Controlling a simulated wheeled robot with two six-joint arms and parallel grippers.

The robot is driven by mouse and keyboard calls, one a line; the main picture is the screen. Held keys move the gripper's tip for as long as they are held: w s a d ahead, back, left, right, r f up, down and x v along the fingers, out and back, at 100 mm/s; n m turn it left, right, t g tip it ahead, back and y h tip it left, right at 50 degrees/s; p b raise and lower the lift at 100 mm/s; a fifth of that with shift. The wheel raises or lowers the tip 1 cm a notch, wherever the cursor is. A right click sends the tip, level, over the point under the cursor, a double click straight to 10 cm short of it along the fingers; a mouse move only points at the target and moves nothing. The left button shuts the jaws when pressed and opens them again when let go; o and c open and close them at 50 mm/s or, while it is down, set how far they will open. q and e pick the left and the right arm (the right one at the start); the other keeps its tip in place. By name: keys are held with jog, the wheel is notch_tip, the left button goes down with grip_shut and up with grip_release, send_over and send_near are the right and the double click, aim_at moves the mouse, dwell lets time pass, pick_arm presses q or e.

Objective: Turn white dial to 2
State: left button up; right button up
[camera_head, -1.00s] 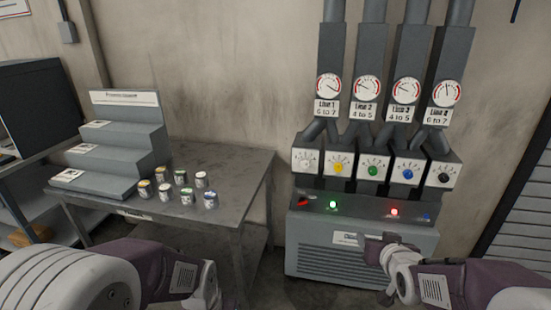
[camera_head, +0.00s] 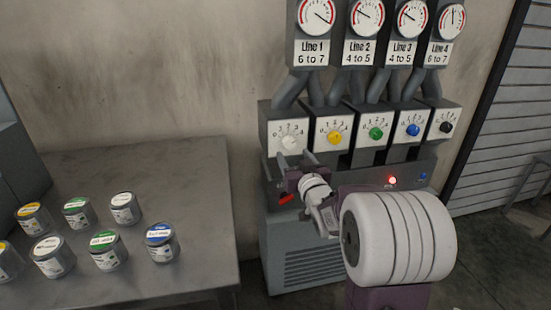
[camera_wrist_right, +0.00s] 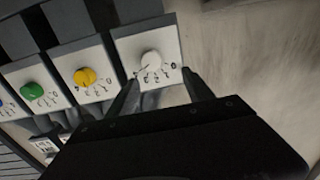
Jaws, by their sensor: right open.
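The white dial (camera_head: 288,142) is on the leftmost panel of the machine, under the Line 1 gauge (camera_head: 318,14). Its scale has printed numbers; its exact setting is too small to read. My right gripper (camera_head: 292,160) is just below and in front of the dial, open and empty. In the right wrist view, the white dial (camera_wrist_right: 151,62) shows beyond and between the two fingers (camera_wrist_right: 162,84), with no visible contact. Part of the panel's lower edge is hidden by the fingers. My left gripper is not in view.
Yellow (camera_head: 334,138), green (camera_head: 376,133), blue (camera_head: 413,130) and black (camera_head: 446,127) dials sit in a row to the right. A metal table (camera_head: 180,165) with several paint cans stands at left. My right arm covers part of the lower cabinet (camera_head: 285,250).

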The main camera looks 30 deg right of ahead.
aim_at(290, 145)
jog(key=shift+h, duration=0.3)
jog(key=x, duration=0.3)
jog(key=d+f+b+x, duration=0.1)
jog(key=x, duration=0.4)
jog(key=shift+w+d+f, duration=0.15)
jog(key=shift+d+f, duration=0.05)
jog(key=shift+d, duration=0.05)
grip_shut()
